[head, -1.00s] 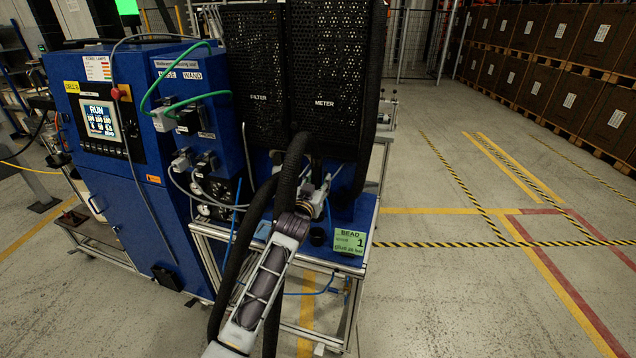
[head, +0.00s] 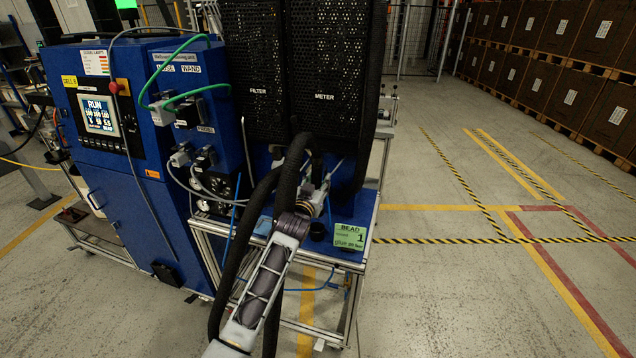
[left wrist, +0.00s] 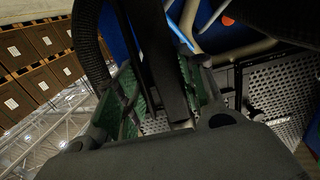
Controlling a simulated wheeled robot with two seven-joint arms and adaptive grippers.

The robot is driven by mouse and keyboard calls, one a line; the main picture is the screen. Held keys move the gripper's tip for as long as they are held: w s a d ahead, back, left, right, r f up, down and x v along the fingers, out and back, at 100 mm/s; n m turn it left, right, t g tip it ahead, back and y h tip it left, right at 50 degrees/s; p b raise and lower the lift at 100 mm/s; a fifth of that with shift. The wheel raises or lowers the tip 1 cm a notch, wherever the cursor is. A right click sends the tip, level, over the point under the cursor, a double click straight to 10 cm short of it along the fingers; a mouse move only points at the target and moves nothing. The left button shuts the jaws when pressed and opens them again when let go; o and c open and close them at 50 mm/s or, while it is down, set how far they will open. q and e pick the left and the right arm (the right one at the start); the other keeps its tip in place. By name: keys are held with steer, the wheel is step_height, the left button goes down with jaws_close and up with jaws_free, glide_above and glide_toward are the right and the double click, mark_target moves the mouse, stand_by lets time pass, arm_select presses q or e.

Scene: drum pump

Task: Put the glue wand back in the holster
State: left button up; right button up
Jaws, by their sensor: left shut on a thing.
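My left gripper (head: 314,202) is at the front of the blue pump stand, below the meter cabinet. In the left wrist view its green-padded fingers (left wrist: 168,98) are closed on a dark bar-like part, which I take to be the glue wand (left wrist: 163,60). In the head view the gripper and hoses hide most of the wand. A thick black ribbed hose (head: 289,172) arches beside the gripper. A dark round cup (head: 317,232), possibly the holster, sits on the stand just below the gripper. Whether the wand touches it cannot be told. My right gripper is not in view.
A green bead card (head: 350,237) stands at the stand's right front corner. The blue control cabinet (head: 130,200) with its screen is at left, and black perforated filter and meter cabinets (head: 322,70) rise behind. Thin hoses hang around the gripper. The floor at right is clear.

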arm_select(q)
steer(key=shift+r, duration=0.15)
steer(key=o, duration=0.8)
steer(key=shift+o, duration=0.2)
steer(key=shift+f, duration=0.2)
steer(key=shift+c, duration=0.4)
steer(key=shift+s+r, duration=0.1)
steer(key=shift+s, duration=0.05)
steer(key=shift+s+a, duration=0.1)
steer(key=shift+s, duration=0.05)
steer(key=shift+p+v, duration=1.5)
steer(key=shift+v, duration=0.5)
steer(key=p+v, duration=0.3)
steer(key=v, duration=0.3)
steer(key=shift+s+p, duration=0.3)
